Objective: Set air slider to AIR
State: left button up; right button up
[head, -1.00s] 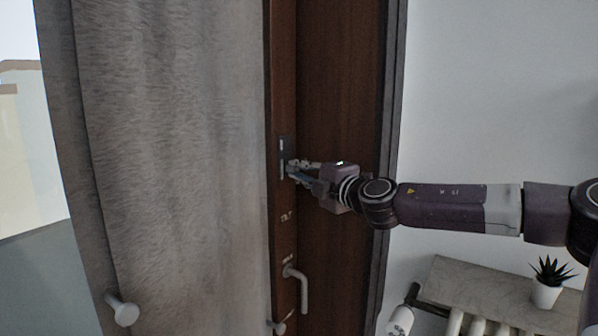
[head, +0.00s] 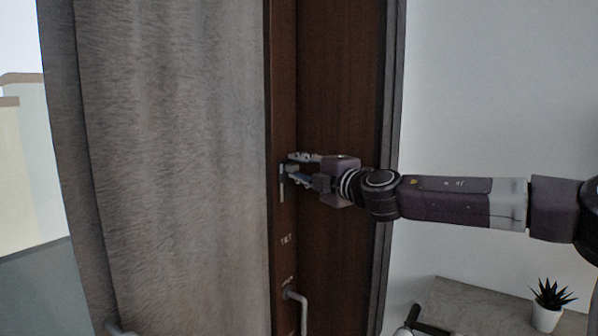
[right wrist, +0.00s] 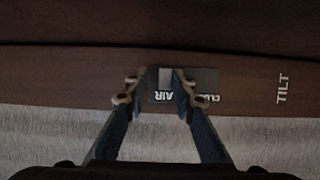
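The air slider is a dark plate (right wrist: 208,78) on the brown wooden frame, with a small light grey knob (right wrist: 166,77). In the right wrist view the knob sits near the plate's left end, above the letters AIR. Letters starting CLO, partly hidden, stand to the right. My right gripper (right wrist: 161,74) is open, with one fingertip on each side of the knob; the right one looks closer. I cannot tell if either touches. In the head view the right gripper (head: 289,166) is at the upper part of the plate (head: 282,190).
A grey curtain (head: 165,170) hangs just left of the frame. A handle (head: 298,298) sticks out below the slider, under a TILT label (head: 286,239). A potted plant (head: 547,306) stands on a ledge at the lower right.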

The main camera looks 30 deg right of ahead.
jog(key=shift+o, duration=0.2)
jog(key=shift+f, duration=0.1)
jog(key=shift+s, duration=0.15)
jog(key=s, duration=1.1)
jog(key=shift+s, duration=0.4)
dwell(0.7)
